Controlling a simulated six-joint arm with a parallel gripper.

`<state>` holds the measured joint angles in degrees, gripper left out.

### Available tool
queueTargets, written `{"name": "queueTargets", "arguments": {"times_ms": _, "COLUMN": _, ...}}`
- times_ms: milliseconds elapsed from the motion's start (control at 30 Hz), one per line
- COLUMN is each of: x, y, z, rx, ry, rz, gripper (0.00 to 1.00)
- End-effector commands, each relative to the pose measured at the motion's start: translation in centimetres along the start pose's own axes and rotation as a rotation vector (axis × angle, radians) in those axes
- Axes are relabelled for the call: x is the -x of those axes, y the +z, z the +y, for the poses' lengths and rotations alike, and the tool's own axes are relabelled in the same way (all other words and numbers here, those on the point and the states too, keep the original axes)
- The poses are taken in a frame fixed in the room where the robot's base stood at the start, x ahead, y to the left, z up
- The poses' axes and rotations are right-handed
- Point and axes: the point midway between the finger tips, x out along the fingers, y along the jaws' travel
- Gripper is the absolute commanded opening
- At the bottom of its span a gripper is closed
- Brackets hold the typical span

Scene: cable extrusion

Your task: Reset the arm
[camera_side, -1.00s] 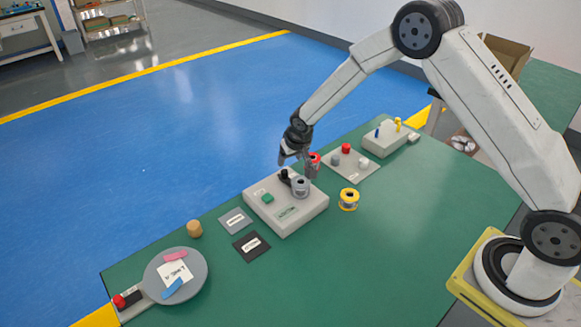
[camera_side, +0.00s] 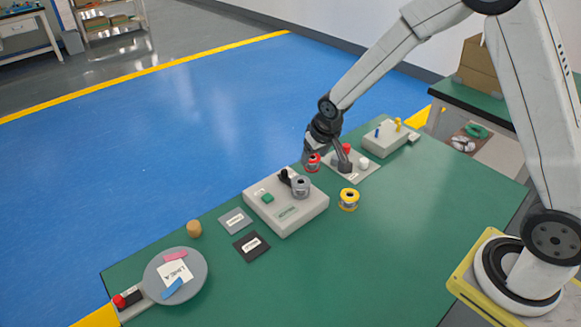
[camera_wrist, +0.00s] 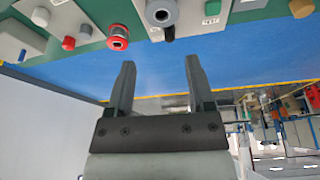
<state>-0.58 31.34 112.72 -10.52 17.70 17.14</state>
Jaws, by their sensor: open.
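My gripper (camera_side: 345,160) hangs in the side view over the grey plate (camera_side: 367,171) that bears red, grey and white pieces, and it partly hides them. In the wrist view my gripper (camera_wrist: 157,85) has its two fingers spread with nothing between them. A red-rimmed spool (camera_side: 312,163) stands left of the gripper in the side view; it also shows at the top of the wrist view (camera_wrist: 118,38). Whether the gripper touches anything on the plate cannot be told from the side view alone.
The extruder box (camera_side: 290,216) carries a grey spool (camera_side: 300,187) and a green button. A yellow spool (camera_side: 348,199) stands right of it. A box with yellow and blue pegs (camera_side: 384,138) is at the back. A round turntable (camera_side: 196,281) is front left. The table's middle right is clear.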

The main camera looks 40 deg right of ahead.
Motion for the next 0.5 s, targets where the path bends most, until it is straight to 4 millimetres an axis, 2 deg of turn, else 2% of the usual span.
{"name": "queueTargets", "arguments": {"times_ms": 33, "x": 1.2, "y": 1.0, "z": 0.2, "rx": 0.005, "ry": -0.003, "rz": -0.005, "gripper": 0.69}}
{"name": "queueTargets", "arguments": {"times_ms": 200, "x": 4.2, "y": 4.5, "z": 0.7, "rx": 0.035, "ry": -0.011, "rz": -0.029, "gripper": 0.69}}
{"name": "queueTargets", "arguments": {"times_ms": 500, "x": 8.4, "y": 11.4, "z": 1.5, "rx": 0.084, "ry": -0.031, "rz": -0.068, "gripper": 0.69}}
